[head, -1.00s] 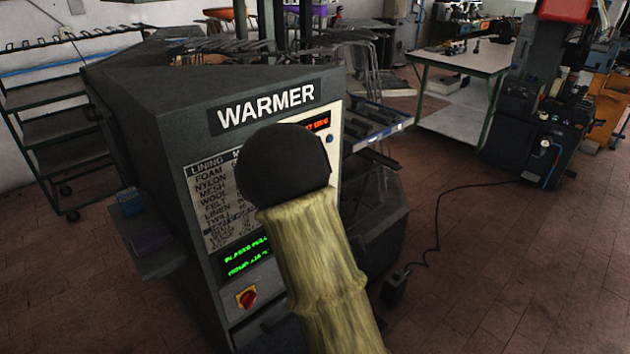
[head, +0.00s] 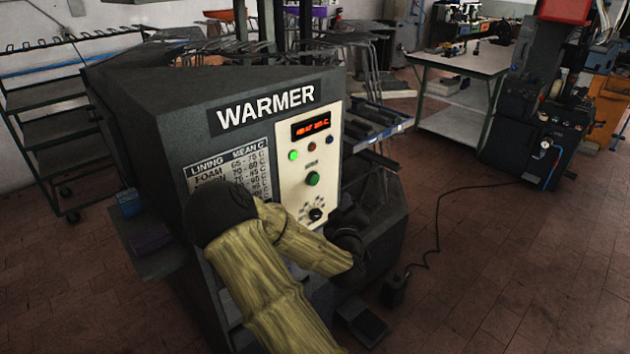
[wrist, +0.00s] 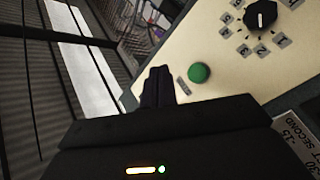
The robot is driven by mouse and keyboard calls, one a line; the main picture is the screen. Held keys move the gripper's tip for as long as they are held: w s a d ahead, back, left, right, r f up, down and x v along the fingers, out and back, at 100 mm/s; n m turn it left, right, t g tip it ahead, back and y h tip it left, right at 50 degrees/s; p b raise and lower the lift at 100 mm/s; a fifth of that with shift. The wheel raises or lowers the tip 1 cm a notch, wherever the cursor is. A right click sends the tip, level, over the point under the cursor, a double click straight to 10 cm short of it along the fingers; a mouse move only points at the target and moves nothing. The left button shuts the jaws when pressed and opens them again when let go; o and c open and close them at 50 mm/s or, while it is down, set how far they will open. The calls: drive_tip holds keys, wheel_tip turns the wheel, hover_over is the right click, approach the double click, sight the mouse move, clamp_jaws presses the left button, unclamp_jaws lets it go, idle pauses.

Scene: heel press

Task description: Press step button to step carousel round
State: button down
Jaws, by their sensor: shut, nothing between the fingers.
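The warmer's cream control panel (head: 291,203) faces me in the head view. A large round green button (head: 313,178) sits mid-panel, above a black knob (head: 316,214); its label is too small to read, so I cannot confirm it is the step button. The green button (wrist: 199,73) also shows in the wrist view, clear of my fingers. My gripper (wrist: 158,72) is shut and empty, its fingertips beside the button and apart from it in the picture. In the head view my dark gripper (head: 352,236) is by the panel's lower right edge. I cannot see the carousel clearly.
Above the button are a red-lettered display (head: 312,126), a lit green lamp (head: 293,155) and small red and blue ones. A lining chart (head: 235,165) is left of the panel. A rack (head: 372,130) stands behind right. The floor at right is open, crossed by a cable.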

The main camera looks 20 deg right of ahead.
sight(314, 180)
drive_tip(key=w+a, duration=0.3)
drive_tip(key=w, duration=0.5)
drive_tip(key=shift+p, duration=0.4)
drive_tip(key=shift+w, duration=0.1)
idle(1.6)
drive_tip(key=shift+w+a, duration=0.1)
drive_tip(key=shift+w, duration=0.15)
